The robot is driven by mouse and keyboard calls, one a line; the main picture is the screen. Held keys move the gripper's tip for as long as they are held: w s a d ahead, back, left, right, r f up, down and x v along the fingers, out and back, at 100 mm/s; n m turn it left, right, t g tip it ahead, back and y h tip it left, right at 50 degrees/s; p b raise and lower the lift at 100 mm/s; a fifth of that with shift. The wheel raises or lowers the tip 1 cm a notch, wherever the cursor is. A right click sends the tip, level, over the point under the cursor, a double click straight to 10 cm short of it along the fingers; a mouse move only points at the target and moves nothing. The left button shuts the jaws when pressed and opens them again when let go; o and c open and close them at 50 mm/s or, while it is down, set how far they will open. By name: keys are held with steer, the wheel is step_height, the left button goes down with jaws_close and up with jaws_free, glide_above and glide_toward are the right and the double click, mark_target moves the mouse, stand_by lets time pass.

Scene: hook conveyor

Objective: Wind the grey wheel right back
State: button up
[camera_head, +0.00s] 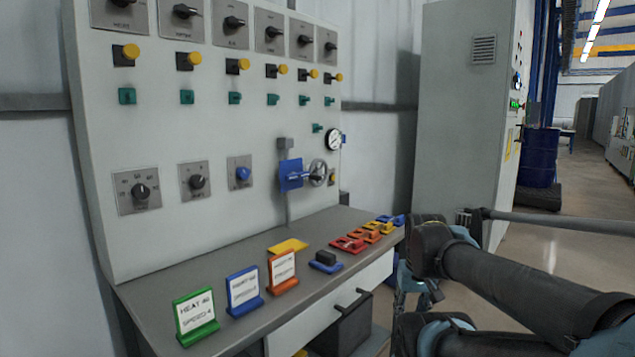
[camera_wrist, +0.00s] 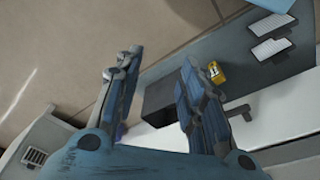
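The grey wheel (camera_head: 318,172) is on the right part of the upright control panel in the head view. It sits on a valve on a vertical pipe, beside a blue plate (camera_head: 291,175) and below a round gauge (camera_head: 334,141). My gripper (camera_wrist: 160,68) shows in the wrist view with its two blue-grey fingers spread apart and nothing between them. In the head view my arm is at the right, beyond the bench's end and apart from the wheel; the fingers point down there and are partly hidden. The wheel is not in the wrist view.
The bench (camera_head: 240,289) below the panel carries green, blue and orange label stands, a yellow piece, a dark-handled blue block (camera_head: 325,261) and several coloured pieces. A tall grey cabinet (camera_head: 462,110) stands behind, right of the panel. Floor at the right is open.

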steer(key=w+a+r+n+t+y, duration=0.1)
steer(key=w+a+r+n+y, duration=0.1)
steer(key=w+a+r, duration=0.2)
steer(key=w+a+r+n+t+y, duration=0.1)
steer(key=w+a+r+n+y, duration=0.1)
steer(key=w, duration=0.6)
steer(key=w+a+r+n+t+y, duration=0.1)
steer(key=w+a+r+n+y, duration=0.2)
steer(key=w+a+r, duration=0.3)
steer(key=shift+w+a+y, duration=0.55)
steer(key=shift+a+y, duration=0.15)
steer(key=shift+a, duration=0.05)
steer(key=w+a+r+n+t+y, duration=0.25)
steer(key=w+r, duration=0.35)
steer(key=w, duration=0.4)
steer(key=n+t+y, duration=0.3)
glide_toward(321, 178)
steer(key=shift+m, duration=0.25)
steer(key=x, duration=1.2)
steer(key=shift+s, duration=0.1)
jaws_close()
